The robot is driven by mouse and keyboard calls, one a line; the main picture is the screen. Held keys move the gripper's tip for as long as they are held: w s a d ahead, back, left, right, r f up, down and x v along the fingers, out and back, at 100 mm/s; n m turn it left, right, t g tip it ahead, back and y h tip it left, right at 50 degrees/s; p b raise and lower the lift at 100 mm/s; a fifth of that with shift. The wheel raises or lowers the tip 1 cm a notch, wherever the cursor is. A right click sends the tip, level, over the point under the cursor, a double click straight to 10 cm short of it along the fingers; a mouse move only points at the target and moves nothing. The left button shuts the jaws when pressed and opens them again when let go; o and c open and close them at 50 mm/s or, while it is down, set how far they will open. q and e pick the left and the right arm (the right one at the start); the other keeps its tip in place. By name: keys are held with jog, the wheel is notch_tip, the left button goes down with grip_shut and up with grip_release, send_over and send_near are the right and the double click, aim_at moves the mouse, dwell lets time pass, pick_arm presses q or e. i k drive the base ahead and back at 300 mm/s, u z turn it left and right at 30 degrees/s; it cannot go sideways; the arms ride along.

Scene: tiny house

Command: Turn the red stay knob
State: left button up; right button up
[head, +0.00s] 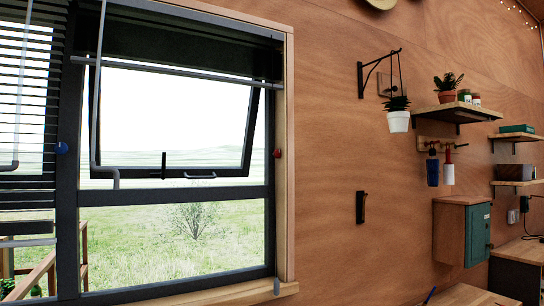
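The red stay knob (277,153) is a small round knob on the right side of the dark window frame (270,225). A tilted-open dark sash (250,130) hangs in the upper opening, with a pale handle (200,176) and a dark upright lever (163,165) on its bottom rail. A blue knob (61,148) sits on the frame's left post. Neither of my grippers shows in the head view, and nothing touches the red knob.
Slatted blinds (25,100) cover the left window. The wood wall (330,150) right of the window is largely bare, with a black bracket (361,207) on it. Further right are a hanging white plant pot (398,121), shelves (456,112) and a green-doored cabinet (478,235).

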aim_at(277, 151)
jog(key=k, duration=0.35)
jog(key=z, duration=1.05)
jog(key=i, duration=0.95)
jog(key=u, duration=1.55)
